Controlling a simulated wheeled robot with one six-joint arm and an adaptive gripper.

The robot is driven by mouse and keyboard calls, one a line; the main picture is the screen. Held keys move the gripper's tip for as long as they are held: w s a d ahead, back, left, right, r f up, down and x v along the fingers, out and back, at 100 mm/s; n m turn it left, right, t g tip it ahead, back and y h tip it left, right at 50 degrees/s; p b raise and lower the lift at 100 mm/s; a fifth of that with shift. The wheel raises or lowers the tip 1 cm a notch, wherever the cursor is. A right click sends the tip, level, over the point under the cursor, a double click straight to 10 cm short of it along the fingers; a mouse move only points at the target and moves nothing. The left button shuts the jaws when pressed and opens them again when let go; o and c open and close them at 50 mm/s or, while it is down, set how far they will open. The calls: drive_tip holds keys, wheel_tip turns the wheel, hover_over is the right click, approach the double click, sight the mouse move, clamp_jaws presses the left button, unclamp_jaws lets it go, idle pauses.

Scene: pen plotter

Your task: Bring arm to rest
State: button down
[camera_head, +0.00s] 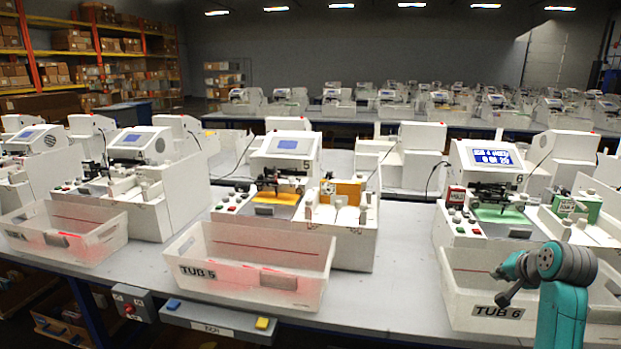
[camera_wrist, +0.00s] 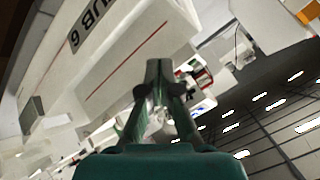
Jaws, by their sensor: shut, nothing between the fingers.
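My arm (camera_head: 563,312), teal with a grey joint, rises at the lower right of the head view, in front of the tub marked TUB 6 (camera_head: 462,291). Its small dark end points left, and its finger state is too small to tell there. In the wrist view my gripper (camera_wrist: 159,68) is shut, its two fingers meeting at the tips with nothing between them. The white TUB 6 (camera_wrist: 52,72) shows tilted at the upper left of the wrist view, beyond the fingers. I cannot tell how far the fingertips are from it.
TUB 5 (camera_head: 233,292) and another white tub (camera_head: 97,255) stand along the bench's front edge. Plotter machine 5 (camera_head: 288,165) and machine 6 (camera_head: 487,180) stand behind the tubs. A grey control box (camera_head: 220,322) hangs at the front edge. Shelves with boxes stand back left.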

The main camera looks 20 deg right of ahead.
drive_tip(key=s+a+f+n+t, duration=0.1)
drive_tip(key=s+a+f+n, duration=0.1)
drive_tip(key=a+f, duration=0.9)
drive_tip(key=s+a+f+n+t, duration=0.1)
drive_tip(key=s+a+f+n, duration=0.1)
drive_tip(key=a+f, duration=1)
drive_tip(key=s+a+f+n+t+y, duration=0.1)
drive_tip(key=s+a+n, duration=0.2)
drive_tip(key=s+a, duration=0.75)
drive_tip(key=s+a+f+n+t, duration=0.1)
drive_tip(key=s+a+f+n, duration=0.1)
drive_tip(key=s+a, duration=0.8)
drive_tip(key=s+a+r+n+t+y, duration=0.1)
drive_tip(key=s+a+r+n, duration=0.1)
drive_tip(key=s+r, duration=0.3)
drive_tip(key=s+a+r+n+t+y, duration=0.1)
drive_tip(key=s+r, duration=0.4)
drive_tip(key=s, duration=0.5)
drive_tip(key=shift+s+a+r+n+y, duration=0.25)
drive_tip(key=shift+a+n+y, duration=0.3)
drive_tip(key=shift+n, duration=0.35)
